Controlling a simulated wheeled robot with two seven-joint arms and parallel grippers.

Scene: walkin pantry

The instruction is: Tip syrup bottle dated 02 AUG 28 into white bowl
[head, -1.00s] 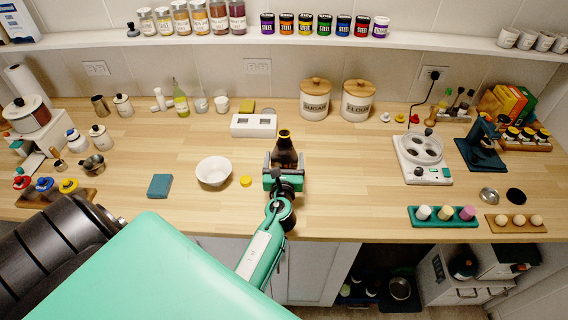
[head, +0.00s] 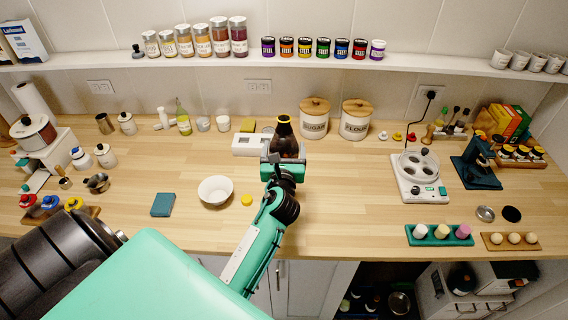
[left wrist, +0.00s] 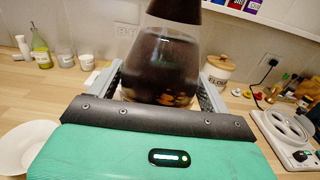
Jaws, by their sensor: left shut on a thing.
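The dark brown syrup bottle (head: 285,140) is upright in my left gripper (head: 284,158), which is shut on it above the counter. In the left wrist view the bottle (left wrist: 163,62) fills the space between the jaws, with dark liquid inside; no date can be read. The white bowl (head: 215,191) stands on the counter to the left of and nearer than the bottle; its inside looks empty. It also shows at the lower left of the left wrist view (left wrist: 28,148). A yellow cap (head: 247,200) lies just right of the bowl. My right gripper is not in view.
The counter right of my left arm is clear up to the white appliance (head: 416,176).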

